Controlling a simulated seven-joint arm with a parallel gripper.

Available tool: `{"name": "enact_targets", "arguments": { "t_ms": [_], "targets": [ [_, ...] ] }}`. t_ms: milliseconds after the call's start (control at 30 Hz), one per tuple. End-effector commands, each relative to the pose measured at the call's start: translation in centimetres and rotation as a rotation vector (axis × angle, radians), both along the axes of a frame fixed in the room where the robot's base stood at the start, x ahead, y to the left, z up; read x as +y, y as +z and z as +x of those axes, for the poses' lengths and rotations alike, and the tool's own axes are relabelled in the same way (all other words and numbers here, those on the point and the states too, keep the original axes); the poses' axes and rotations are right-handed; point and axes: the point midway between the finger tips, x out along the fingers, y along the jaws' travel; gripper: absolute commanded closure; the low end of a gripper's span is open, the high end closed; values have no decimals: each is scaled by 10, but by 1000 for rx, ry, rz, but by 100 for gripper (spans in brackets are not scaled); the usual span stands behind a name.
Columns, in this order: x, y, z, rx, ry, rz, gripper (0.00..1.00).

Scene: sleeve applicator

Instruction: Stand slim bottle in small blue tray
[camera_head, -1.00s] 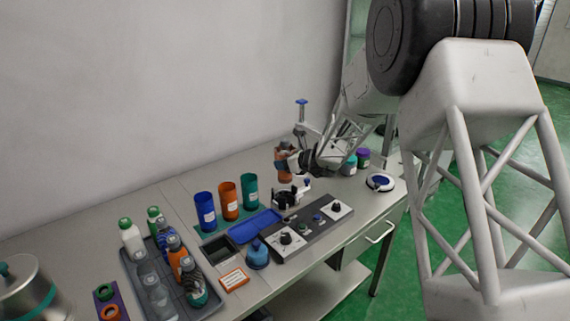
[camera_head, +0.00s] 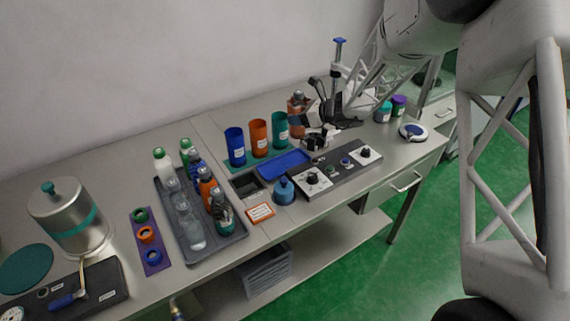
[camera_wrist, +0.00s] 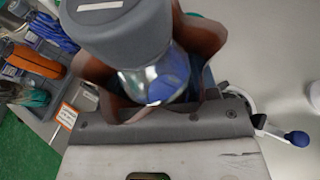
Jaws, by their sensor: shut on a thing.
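My gripper (camera_head: 304,103) is shut on a slim bottle (camera_head: 297,98), with a grey cap and orange-brown around its body. It holds the bottle roughly upright above the bench, behind and right of the teal cup. In the wrist view the grey cap (camera_wrist: 120,30) and clear shoulder of the bottle (camera_wrist: 155,80) fill the upper middle; its lower end is hidden. The small blue tray (camera_head: 284,165) lies flat and empty in front of the cups, left of and below my gripper in the head view.
Blue (camera_head: 236,147), orange (camera_head: 259,138) and teal (camera_head: 280,131) cups stand behind the tray. A dark applicator (camera_head: 318,139) and control panel (camera_head: 338,168) are at its right. A grey tray (camera_head: 220,245) with several bottles is left.

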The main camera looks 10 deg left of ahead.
Motion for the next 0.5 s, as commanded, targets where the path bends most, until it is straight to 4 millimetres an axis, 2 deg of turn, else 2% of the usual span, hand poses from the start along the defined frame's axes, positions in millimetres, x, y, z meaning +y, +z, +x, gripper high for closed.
{"name": "enact_targets", "arguments": {
  "t_ms": [167, 500],
  "targets": [
    [6, 1, -15, 2, 49, 0, 78],
    [6, 0, -15, 2, 50, 0, 78]
  ]
}}
